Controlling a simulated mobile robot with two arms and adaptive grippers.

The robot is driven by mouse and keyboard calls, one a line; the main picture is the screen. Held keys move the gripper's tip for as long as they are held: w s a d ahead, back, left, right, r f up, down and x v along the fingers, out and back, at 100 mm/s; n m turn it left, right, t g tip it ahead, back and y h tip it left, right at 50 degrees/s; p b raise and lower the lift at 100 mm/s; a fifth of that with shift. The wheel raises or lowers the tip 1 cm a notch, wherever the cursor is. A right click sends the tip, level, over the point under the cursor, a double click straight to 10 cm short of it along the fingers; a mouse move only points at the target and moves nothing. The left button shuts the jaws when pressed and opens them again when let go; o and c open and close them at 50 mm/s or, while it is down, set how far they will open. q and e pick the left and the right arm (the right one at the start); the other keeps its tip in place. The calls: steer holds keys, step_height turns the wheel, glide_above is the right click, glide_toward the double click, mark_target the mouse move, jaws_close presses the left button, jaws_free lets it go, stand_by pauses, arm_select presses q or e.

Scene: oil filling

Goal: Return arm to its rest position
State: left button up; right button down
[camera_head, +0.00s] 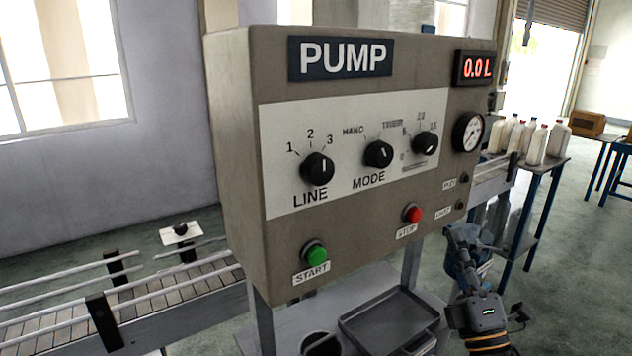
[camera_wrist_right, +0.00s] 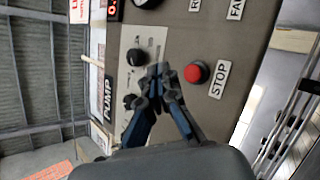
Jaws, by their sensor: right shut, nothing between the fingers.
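My right gripper (camera_head: 462,238) is at the lower right of the pump control panel (camera_head: 228,150), below the red STOP button (camera_head: 413,214) in the head view. In the right wrist view, my right gripper (camera_wrist_right: 160,75) has its fingertips together with nothing between them, and the red STOP button (camera_wrist_right: 197,72) is to their right. The panel has a green START button (camera_head: 315,252), a LINE knob (camera_head: 317,168), a MODE knob (camera_head: 378,154) and a third knob (camera_head: 425,143). The display (camera_head: 475,68) reads 0.0 L. My left gripper is not in view.
A grey tray (camera_head: 388,322) sits below the panel. A conveyor (camera_head: 190,295) with rails runs at left. Several white bottles (camera_head: 535,145) stand on the right on a blue-legged table. A round gauge (camera_head: 467,132) is on the panel's right part. Open floor shows at right.

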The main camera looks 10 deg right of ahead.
steer(key=s+a+f+m+g+h, duration=0.1)
steer(key=s+a+f+m+g, duration=0.15)
steer(key=f+m+g, duration=0.7)
steer(key=s+a+f+m+g, duration=0.2)
steer(key=a+f+m+g, duration=0.1)
steer(key=f, duration=1.3)
steer(key=s+a+f+m+g+y, duration=0.1)
steer(key=s+a+f+m+g, duration=0.2)
steer(key=s, duration=0.4)
steer(key=s+a+f+m+g, duration=0.1)
steer(key=s+a+f+g, duration=0.1)
steer(key=s+f+g, duration=0.3)
steer(key=s+a+f+m+g+y, duration=0.15)
steer(key=s+f, duration=0.25)
steer(key=s, duration=0.4)
step_height(320, 180, down, 26)
steer(key=s+g, duration=0.2)
steer(key=s+d+f+g+h, duration=0.1)
steer(key=s+d+f, duration=0.1)
steer(key=s+f, duration=1.3)
steer(key=shift+s+d+f, duration=0.15)
steer(key=shift+s+d, duration=0.15)
steer(key=shift+s, duration=0.1)
